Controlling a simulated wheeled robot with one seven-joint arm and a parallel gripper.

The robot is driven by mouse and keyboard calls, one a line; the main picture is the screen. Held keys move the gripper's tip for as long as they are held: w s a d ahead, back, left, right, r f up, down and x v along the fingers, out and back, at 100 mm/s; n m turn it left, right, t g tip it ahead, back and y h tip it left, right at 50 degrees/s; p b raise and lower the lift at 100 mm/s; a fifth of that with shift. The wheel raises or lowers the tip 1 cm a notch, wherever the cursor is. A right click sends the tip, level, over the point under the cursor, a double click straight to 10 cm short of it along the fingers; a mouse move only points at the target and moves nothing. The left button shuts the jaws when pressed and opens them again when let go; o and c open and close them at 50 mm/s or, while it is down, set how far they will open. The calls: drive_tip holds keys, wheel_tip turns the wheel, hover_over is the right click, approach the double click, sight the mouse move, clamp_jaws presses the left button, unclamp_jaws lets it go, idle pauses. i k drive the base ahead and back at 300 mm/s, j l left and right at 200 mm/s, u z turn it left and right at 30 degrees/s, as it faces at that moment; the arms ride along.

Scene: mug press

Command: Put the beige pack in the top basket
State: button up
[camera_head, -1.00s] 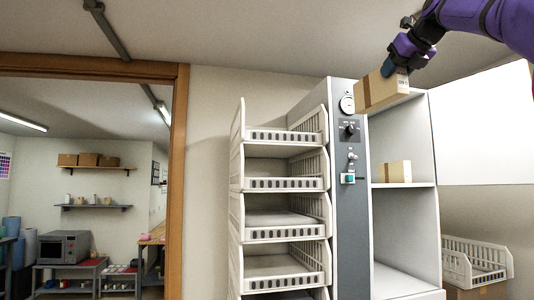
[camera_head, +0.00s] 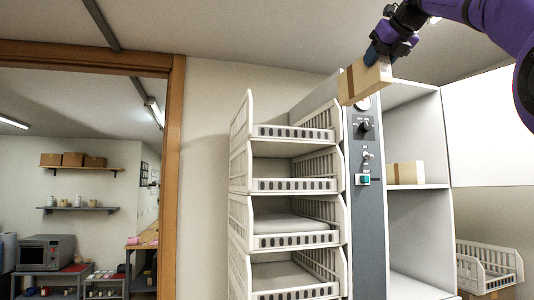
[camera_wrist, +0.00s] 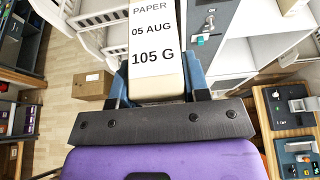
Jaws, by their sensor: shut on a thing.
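The beige pack (camera_head: 364,83) is held up in front of the grey control panel, high and right of the stacked white baskets in the head view. My gripper (camera_head: 378,55) is shut on it from above. In the wrist view the pack (camera_wrist: 153,45) shows a white label reading "PAPER 05 AUG 105 G", with my blue fingertips (camera_wrist: 158,82) on either side. The top basket (camera_head: 296,133) is at the top of the white stack, left of the pack, with an open top and a slotted front rim. The pack is apart from the basket and above its rim.
The grey panel (camera_head: 364,200) has a gauge, a knob and a teal button. A second beige box (camera_head: 406,173) stands on the white shelf to its right. Another white basket (camera_head: 488,265) is at the lower right. Open room lies above the stack.

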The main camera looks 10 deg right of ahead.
sight(280, 148)
drive_tip(key=i+j, duration=0.35)
drive_tip(key=i, duration=0.15)
drive_tip(key=i+j, duration=0.35)
drive_tip(key=i, duration=0.15)
drive_tip(key=u, duration=0.5)
